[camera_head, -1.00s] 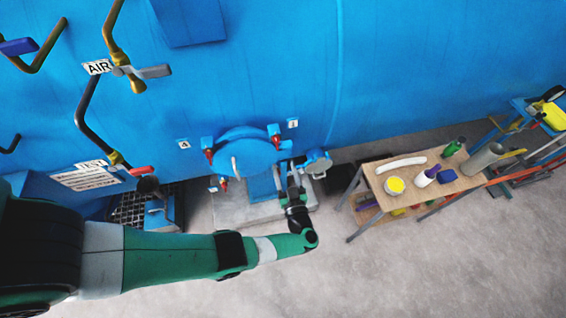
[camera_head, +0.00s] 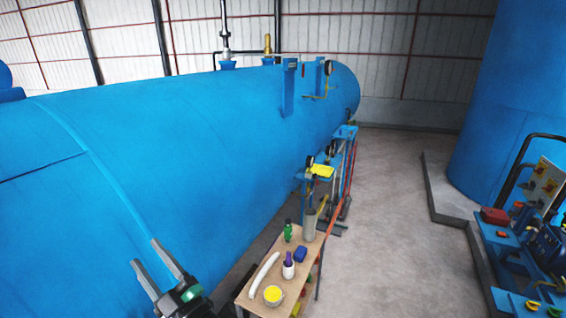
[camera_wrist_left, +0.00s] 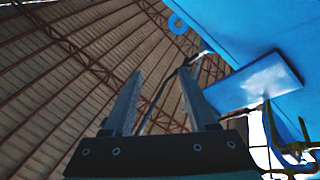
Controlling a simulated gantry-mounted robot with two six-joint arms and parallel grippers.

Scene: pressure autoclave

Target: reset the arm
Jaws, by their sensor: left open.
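My left gripper (camera_head: 161,271) shows at the bottom left of the head view, raised in front of the blue vessel's side. Its two fingers are spread apart with nothing between them. In the left wrist view the same gripper (camera_wrist_left: 160,105) points up toward the roof, fingers apart and empty. The large blue autoclave vessel (camera_head: 180,150) fills the left half of the head view. My right gripper is not in view.
A blue machine skid (camera_head: 520,265) is at the far right. The concrete floor (camera_head: 385,230) between is clear.

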